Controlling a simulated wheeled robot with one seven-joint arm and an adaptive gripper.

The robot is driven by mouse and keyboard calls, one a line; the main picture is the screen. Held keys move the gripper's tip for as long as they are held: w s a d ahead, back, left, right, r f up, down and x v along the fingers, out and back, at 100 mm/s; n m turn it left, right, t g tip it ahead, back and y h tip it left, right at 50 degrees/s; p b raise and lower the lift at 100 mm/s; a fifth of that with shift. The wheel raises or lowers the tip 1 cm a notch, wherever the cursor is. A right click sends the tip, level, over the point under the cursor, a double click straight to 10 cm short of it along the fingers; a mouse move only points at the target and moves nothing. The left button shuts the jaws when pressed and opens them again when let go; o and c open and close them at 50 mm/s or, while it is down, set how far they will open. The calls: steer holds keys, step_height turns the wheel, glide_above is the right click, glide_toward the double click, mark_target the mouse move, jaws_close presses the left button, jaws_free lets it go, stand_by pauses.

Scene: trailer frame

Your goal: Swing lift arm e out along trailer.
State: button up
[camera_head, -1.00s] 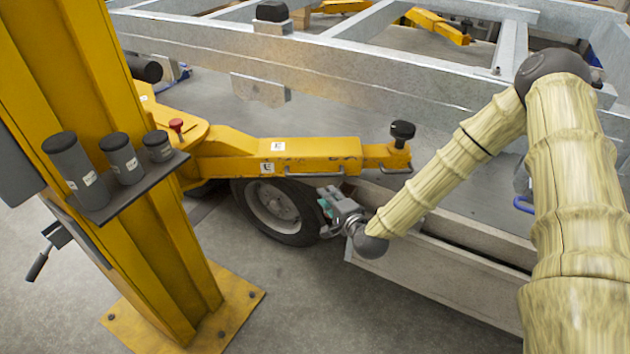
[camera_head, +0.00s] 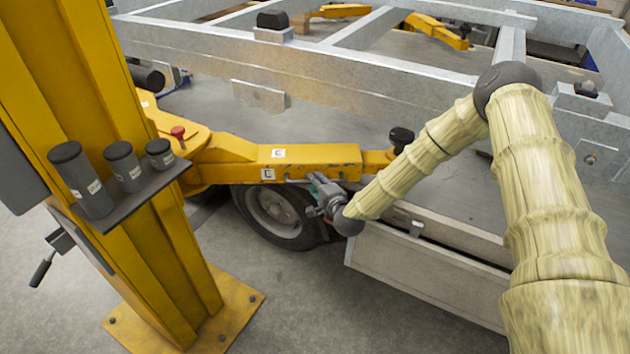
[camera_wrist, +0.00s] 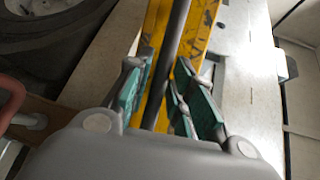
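Lift arm e (camera_head: 310,155) is the yellow arm with "E" labels, reaching right from the yellow post across the trailer's side, above a wheel. A black round pad (camera_head: 401,136) tops its far end, partly behind my arm. A thin grey handle bar (camera_head: 297,181) runs along its near side. My gripper (camera_head: 317,186) is at this bar, below the arm's middle. In the wrist view the grey bar (camera_wrist: 172,50) passes between my green-padded fingers (camera_wrist: 163,100). They stand apart, with a gap visible on the left; contact on the right is unclear.
The yellow post (camera_head: 150,190) carries a shelf with grey cylinders (camera_head: 122,166). A red-topped pin (camera_head: 178,134) stands at the arm's pivot. The grey trailer frame (camera_head: 330,80) lies behind, with a wheel (camera_head: 275,215) and a side box (camera_head: 420,265) below. Open floor lies in front.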

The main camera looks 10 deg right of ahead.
steer(key=shift+w, duration=0.2)
jaws_close()
steer(key=shift+s+a+f, duration=0.1)
